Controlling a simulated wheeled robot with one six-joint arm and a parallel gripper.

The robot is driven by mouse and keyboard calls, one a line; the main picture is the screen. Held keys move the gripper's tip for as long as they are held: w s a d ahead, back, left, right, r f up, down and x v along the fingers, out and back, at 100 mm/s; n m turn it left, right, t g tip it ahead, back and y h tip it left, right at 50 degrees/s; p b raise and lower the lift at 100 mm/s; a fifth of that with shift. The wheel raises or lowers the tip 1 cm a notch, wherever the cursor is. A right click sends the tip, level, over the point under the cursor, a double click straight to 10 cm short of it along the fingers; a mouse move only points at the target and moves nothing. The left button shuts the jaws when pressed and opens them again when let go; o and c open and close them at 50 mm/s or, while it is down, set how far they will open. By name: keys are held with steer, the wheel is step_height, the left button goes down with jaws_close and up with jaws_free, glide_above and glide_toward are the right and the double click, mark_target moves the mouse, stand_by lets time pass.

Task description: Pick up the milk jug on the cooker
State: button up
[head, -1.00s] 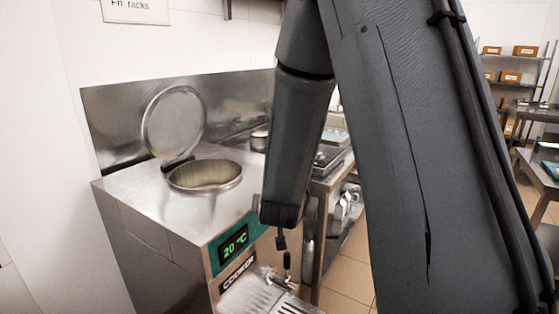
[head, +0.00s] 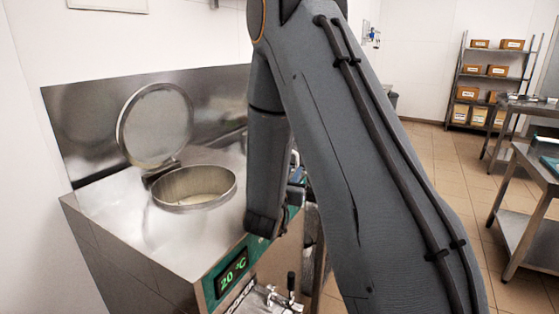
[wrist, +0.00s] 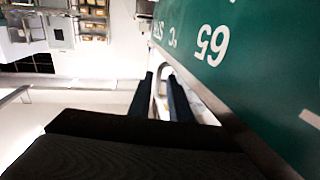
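The cooker (head: 110,215) stands at left in the head view. Its round lid (head: 155,125) is tilted up and its round opening (head: 195,187) shows pale contents. Its green front display (head: 232,272) reads 20 °C. I cannot make out a milk jug for certain. My gripper is largely hidden behind my arm in the head view. In the wrist view the two dark fingers of my gripper (wrist: 160,98) are parted beside a green panel (wrist: 255,65) with upside-down "65 °C" lettering. A pale curved shape (wrist: 162,72) shows between the fingers; I cannot tell what it is or whether they touch it.
A tap (head: 289,290) sticks out below the cooker's display. A steel wall panel (head: 80,135) backs the cooker. Steel tables (head: 530,190) stand at right, and shelves with boxes (head: 488,85) at the far back. The tiled floor (head: 445,165) between is clear.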

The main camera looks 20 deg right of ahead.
steer(key=p+x, duration=0.1)
steer(key=x, duration=0.2)
steer(key=shift+w, duration=0.15)
steer(key=p+x, duration=0.2)
steer(key=x, duration=0.2)
steer(key=shift+d, duration=0.3)
steer(key=shift+w+d, duration=0.3)
steer(key=shift+w, duration=0.15)
jaws_close()
